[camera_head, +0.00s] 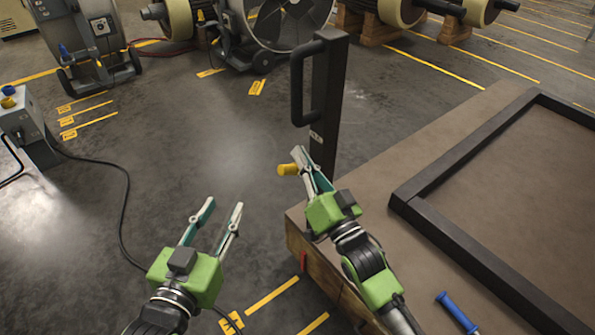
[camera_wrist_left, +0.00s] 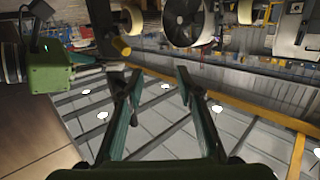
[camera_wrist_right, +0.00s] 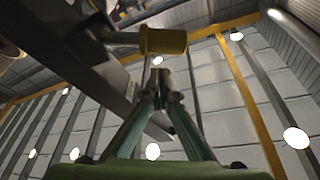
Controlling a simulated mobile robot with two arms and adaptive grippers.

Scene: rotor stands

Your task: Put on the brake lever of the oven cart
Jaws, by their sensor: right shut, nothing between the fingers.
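The oven cart (camera_head: 437,150) has a brown deck and a dark upright post with a handle (camera_head: 330,95) at its corner. A yellow-knobbed lever (camera_head: 288,169), which looks like the brake lever, sticks out beside the post; its knob also shows in the left wrist view (camera_wrist_left: 121,46) and right wrist view (camera_wrist_right: 162,41). My right gripper (camera_head: 300,152) is shut and empty, its fingertips close to the knob; in the right wrist view they (camera_wrist_right: 160,77) point at it. I cannot tell whether they touch. My left gripper (camera_head: 224,204) is open and empty over the floor, left of the cart.
A black frame (camera_head: 440,220) lies on the deck, with a blue handle (camera_head: 458,313) near it. A grey control box (camera_head: 25,120) with a cable stands at left. A large fan (camera_head: 290,22) and rotors on wooden stands (camera_head: 371,28) are behind. The middle floor is clear.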

